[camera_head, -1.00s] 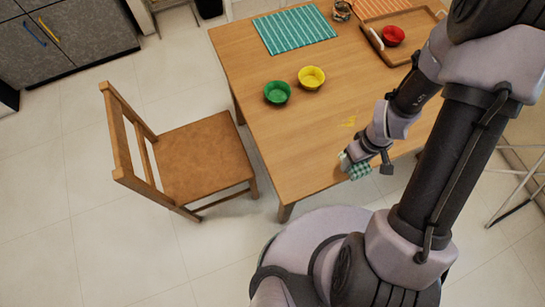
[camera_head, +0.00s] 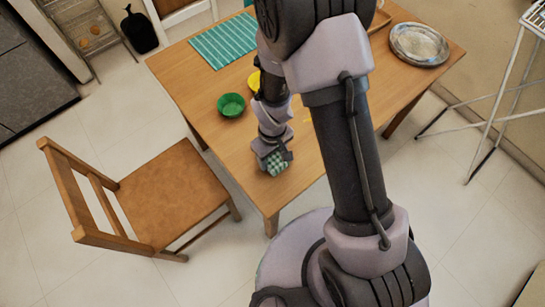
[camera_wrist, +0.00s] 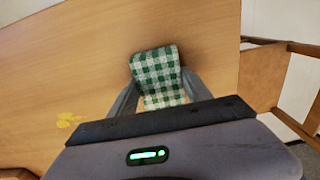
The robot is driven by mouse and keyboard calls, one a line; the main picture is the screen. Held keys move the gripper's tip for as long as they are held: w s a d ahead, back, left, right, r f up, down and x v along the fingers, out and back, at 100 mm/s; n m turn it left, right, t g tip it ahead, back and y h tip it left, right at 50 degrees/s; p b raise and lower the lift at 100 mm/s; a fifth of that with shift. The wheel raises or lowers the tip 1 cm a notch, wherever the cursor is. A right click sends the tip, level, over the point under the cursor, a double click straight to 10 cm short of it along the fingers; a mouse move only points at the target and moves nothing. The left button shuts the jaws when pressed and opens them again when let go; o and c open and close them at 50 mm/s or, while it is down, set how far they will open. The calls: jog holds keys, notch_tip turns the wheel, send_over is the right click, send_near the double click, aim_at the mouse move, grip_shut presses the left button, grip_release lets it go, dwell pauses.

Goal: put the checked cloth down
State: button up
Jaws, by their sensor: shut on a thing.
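The checked cloth (camera_head: 277,164) is green and white and folded into a small pad. My gripper (camera_head: 273,159) is shut on it over the near part of the wooden table (camera_head: 310,165). In the wrist view the cloth (camera_wrist: 158,72) sits between the two fingers of my gripper (camera_wrist: 155,92), with the tabletop behind it. I cannot tell whether the cloth touches the table. A yellow smear (camera_wrist: 68,120) lies on the tabletop at the left in the wrist view.
A green bowl (camera_head: 231,105) and a partly hidden yellow bowl (camera_head: 254,81) stand beyond my gripper. A striped teal mat (camera_head: 223,44) lies at the far left. A metal plate (camera_head: 419,44) is at the far right. A wooden chair (camera_head: 172,190) stands left of the table.

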jog(key=shift+r, duration=0.1)
jog(key=o, duration=1.6)
notch_tip(320, 180, up, 12)
jog(key=p, duration=0.5)
notch_tip(320, 180, up, 13)
jog(key=m+t, duration=0.2)
jog(key=m, duration=0.2)
send_over(273, 156)
jog(key=d, duration=0.3)
jog(key=s+d+r+m+t+y, duration=0.1)
jog(key=s+r+m+t, duration=0.1)
jog(key=s+r, duration=0.3)
jog(key=s+d+r+m+t+y, duration=0.1)
jog(key=s+d+r+m, duration=0.1)
jog(key=s+r+m, duration=0.3)
notch_tip(273, 156, up, 5)
jog(key=shift+s+d+f+t, duration=0.1)
jog(key=shift+s+d+t, duration=0.25)
jog(key=shift+s, duration=0.4)
